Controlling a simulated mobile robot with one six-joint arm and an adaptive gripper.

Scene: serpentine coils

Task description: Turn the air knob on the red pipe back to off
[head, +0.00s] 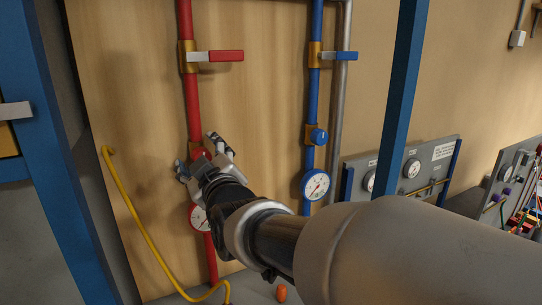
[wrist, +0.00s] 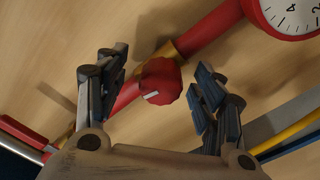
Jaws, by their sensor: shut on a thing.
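The red pipe (head: 193,115) runs down the wooden panel in the head view, and slantwise in the wrist view (wrist: 208,31). Its red air knob (wrist: 161,80) sits on a brass fitting between my fingers. A short white mark shows on the knob's face, tilted slightly up to the right, at a shallower angle than the pipe. My gripper (head: 198,151) is shut on the knob, a finger on each side; it also shows in the wrist view (wrist: 156,72). In the head view my gripper hides most of the knob.
A red-handled valve (head: 226,55) is higher on the red pipe, and a gauge (head: 199,218) is below the knob. A blue pipe (head: 314,95) with a blue knob (head: 318,136) and gauge (head: 316,184) runs to the right. A yellow hose (head: 131,205) hangs left.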

